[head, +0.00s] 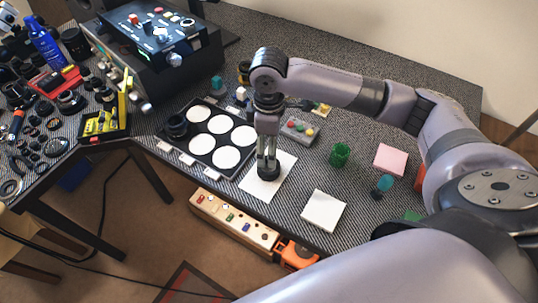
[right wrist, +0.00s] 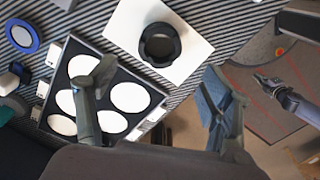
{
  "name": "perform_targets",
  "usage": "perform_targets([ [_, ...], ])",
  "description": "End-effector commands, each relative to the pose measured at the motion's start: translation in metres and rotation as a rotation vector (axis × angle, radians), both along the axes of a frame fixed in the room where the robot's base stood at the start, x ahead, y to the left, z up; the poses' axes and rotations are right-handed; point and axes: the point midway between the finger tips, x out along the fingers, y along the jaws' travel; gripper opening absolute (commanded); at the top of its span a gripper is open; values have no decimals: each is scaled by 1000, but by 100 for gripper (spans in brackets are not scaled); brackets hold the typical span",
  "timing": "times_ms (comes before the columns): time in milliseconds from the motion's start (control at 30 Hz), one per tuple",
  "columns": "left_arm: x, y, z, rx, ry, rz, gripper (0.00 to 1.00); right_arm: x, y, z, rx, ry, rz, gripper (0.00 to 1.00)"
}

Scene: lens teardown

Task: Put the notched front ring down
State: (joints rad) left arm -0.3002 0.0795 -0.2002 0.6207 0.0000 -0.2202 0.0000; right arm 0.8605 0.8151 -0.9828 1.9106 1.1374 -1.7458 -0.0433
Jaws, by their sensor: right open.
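The notched front ring (head: 269,174) is a small black ring. It lies on a white sheet (head: 284,182) at the table's front edge. In the right wrist view the ring (right wrist: 148,46) lies flat on the sheet (right wrist: 122,24), with bare white around it. My right gripper (head: 267,158) points down just over the ring in the head view. In the right wrist view its two fingers (right wrist: 155,88) are spread wide, with nothing between them. A small dark gripper, likely my left one (right wrist: 262,80), shows at the right of that view. Its jaws are too small to read.
A black tray (head: 190,157) with several white discs stands left of the sheet, a dark lens part in one corner. A white square (head: 323,210), green cup (head: 340,154) and pink pad (head: 390,159) lie to the right. A wooden strip (head: 232,219) runs along the front.

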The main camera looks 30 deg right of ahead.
Motion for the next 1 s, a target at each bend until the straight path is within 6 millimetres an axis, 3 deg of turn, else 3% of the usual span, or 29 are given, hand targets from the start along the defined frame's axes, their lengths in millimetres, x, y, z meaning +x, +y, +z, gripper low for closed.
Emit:
perform_targets([
  [100, 0, 0, 0, 0, 0, 0, 0, 1, 0, 19, 0, -3, -1, 74],
  [300, 0, 0, 1, 0, 0, 0, 0, 0, 0, 32, 1, 0, -1, 74],
  [1000, 5, -1, 1, -1, -6, 1, 0, 0, 0, 32, 1, 2, 0, 74],
])
